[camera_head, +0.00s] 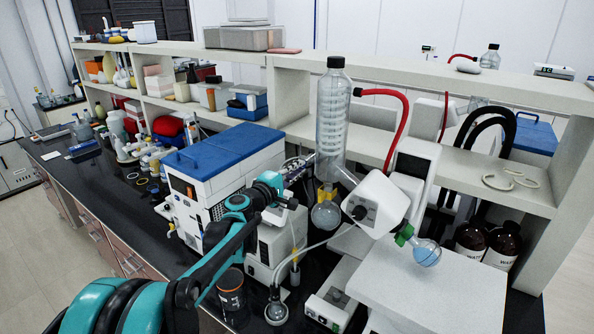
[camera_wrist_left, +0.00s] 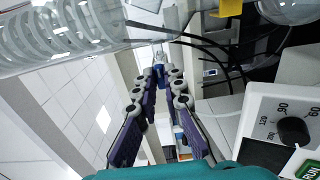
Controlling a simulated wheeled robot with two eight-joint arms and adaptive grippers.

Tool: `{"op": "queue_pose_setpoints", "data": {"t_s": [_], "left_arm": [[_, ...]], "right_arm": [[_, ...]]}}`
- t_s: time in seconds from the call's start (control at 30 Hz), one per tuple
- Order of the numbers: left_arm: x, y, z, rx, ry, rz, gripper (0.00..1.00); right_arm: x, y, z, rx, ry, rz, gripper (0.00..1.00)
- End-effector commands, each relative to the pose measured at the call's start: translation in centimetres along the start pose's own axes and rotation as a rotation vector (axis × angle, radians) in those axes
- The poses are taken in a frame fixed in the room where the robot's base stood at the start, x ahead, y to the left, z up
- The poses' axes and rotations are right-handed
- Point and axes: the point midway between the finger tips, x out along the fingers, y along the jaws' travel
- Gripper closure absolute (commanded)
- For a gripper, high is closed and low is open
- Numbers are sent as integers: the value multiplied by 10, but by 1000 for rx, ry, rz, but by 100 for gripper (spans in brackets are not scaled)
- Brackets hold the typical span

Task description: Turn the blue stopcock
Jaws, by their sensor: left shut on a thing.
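The blue stopcock (camera_wrist_left: 159,57) shows small in the left wrist view, at the far tips of my left gripper. My left gripper (camera_wrist_left: 160,78) has its two purple and grey fingers drawn together at the tips around it. In the head view my left gripper (camera_head: 299,169) reaches up and right to the side of the rotary evaporator's glass condenser (camera_head: 332,117). The stopcock cannot be made out there. The condenser also crosses the top left of the left wrist view (camera_wrist_left: 60,36). My right gripper is not in view.
The evaporator's white head (camera_head: 376,203) and a flask of blue liquid (camera_head: 427,253) are right of the gripper. A white instrument with a blue lid (camera_head: 207,150) stands left. A receiving flask (camera_head: 326,215) hangs below the condenser. Shelves run behind.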

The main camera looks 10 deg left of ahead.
Motion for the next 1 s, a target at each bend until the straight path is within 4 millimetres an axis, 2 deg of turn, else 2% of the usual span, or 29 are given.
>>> {"op": "queue_pose_setpoints", "data": {"t_s": [0.6, 0.7, 1.0], "left_arm": [[0, 0, 1, 44, -2, -1, 100], [0, 0, 1, 44, -2, 0, 70], [-1, 0, 0, 43, -1, 0, 70]], "right_arm": [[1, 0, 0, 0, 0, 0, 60], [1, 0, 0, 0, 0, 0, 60], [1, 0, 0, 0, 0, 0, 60]]}}
